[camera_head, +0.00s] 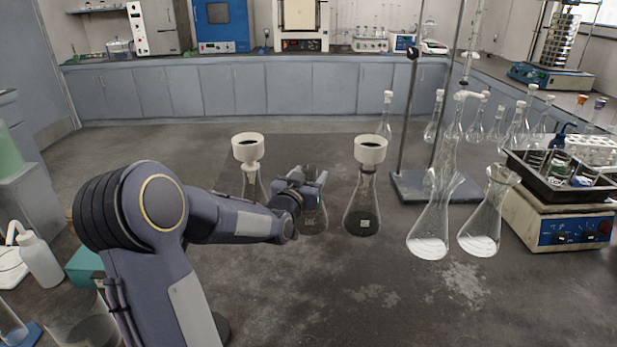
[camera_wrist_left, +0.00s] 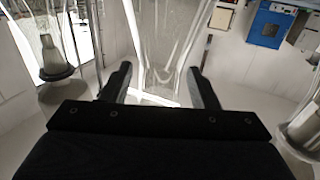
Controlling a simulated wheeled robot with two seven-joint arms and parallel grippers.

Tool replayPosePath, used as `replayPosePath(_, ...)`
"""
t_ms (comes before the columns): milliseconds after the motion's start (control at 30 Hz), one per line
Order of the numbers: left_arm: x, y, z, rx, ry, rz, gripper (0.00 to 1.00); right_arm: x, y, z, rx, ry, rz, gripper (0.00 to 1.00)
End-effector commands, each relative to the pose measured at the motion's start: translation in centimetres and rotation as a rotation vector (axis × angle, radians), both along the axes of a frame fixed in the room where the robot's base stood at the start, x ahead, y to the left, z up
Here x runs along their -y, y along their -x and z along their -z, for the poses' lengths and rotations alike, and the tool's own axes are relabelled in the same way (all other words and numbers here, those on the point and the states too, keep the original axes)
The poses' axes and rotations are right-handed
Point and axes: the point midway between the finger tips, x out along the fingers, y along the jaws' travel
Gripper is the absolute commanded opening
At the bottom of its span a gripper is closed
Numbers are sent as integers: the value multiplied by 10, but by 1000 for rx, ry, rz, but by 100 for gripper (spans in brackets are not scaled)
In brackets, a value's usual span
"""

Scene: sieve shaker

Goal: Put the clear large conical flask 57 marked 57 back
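A clear conical flask (camera_head: 314,222) stands on the dark bench between two flasks topped with white funnels. Its neck and upper part are hidden behind my left gripper (camera_head: 314,190), and no number can be read on it. In the left wrist view, clear glass (camera_wrist_left: 162,50) runs between the two dark fingers of my left gripper (camera_wrist_left: 160,80). The fingers are spread, one on each side of the glass, with gaps showing. Two more clear conical flasks stand to the right, one (camera_head: 430,232) in front and one (camera_head: 482,228) beside it; no marks are readable. My right gripper is not in view.
One funnel-topped flask (camera_head: 362,212) stands close on the right of my gripper, and another (camera_head: 249,180) stands close behind on the left. A stand (camera_head: 408,190) and a hotplate (camera_head: 560,232) with a black tray stand at right.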

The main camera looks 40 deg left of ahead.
Motion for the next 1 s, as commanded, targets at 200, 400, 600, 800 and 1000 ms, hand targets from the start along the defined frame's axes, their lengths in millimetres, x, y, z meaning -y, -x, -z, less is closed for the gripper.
replayPosePath(200, 0, 0, 0, 0, 0, 0, 56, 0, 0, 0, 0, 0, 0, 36)
replayPosePath(400, 1, 5, -3, -1, -1, -1, 56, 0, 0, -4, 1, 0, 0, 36)
replayPosePath(600, 12, 43, -3, -1, -4, -3, 56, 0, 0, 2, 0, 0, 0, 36)
replayPosePath(800, 26, 83, -3, 0, -3, -2, 56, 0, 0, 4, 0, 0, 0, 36)
replayPosePath(1000, 34, 108, -3, 0, -1, -1, 56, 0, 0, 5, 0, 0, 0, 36)
